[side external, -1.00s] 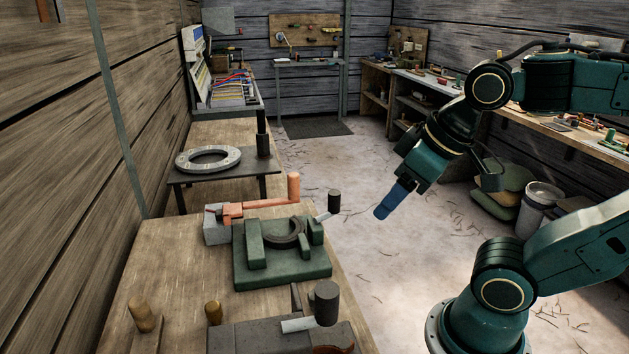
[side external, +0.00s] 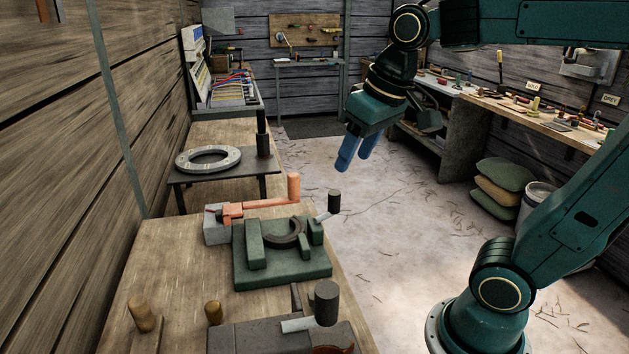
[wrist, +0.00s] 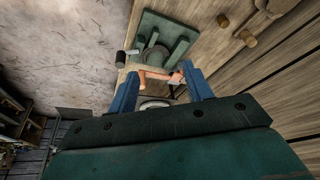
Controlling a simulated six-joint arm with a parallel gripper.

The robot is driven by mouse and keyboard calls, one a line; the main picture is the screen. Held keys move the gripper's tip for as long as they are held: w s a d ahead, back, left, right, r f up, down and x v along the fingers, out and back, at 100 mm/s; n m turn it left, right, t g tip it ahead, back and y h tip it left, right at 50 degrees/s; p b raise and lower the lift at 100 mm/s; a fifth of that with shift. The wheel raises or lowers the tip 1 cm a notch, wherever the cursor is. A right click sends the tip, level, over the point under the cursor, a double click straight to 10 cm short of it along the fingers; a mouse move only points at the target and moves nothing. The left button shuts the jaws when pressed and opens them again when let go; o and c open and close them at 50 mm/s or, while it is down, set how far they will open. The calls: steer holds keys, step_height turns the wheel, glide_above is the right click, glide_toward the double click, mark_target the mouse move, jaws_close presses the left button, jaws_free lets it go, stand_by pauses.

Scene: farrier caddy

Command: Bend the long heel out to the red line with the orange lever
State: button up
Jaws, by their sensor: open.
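The orange lever (side external: 265,203) lies over the bench, with an upright orange handle (side external: 294,186) at its right end and its left end at a grey block (side external: 216,229). A dark horseshoe (side external: 287,235) sits in the green fixture (side external: 283,276) just in front of it, between green blocks. I cannot make out the red line or which heel is long. My gripper (side external: 357,153) has blue fingers, apart and empty, in the air above and to the right of the lever. In the wrist view, the lever (wrist: 154,75) shows between the fingers (wrist: 163,91), beyond them.
A black-handled clamp (side external: 334,200) stands at the fixture's right. A second dark-handled tool (side external: 326,303) and wooden pegs (side external: 142,315) are at the bench front. A grey ring (side external: 208,159) lies on a low stand behind. The air between gripper and bench looks clear.

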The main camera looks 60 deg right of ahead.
steer(key=w+d+r+m+g, duration=0.1)
steer(key=w+d, duration=0.2)
steer(key=w, duration=0.4)
steer(key=m+g, duration=0.3)
steer(key=m, duration=0.1)
glide_above(293, 174)
step_height(293, 174, down, 7)
steer(key=shift+r, duration=0.15)
step_height(293, 174, down, 14)
steer(key=shift+r, duration=0.1)
steer(key=shift+c, duration=0.2)
jaws_close()
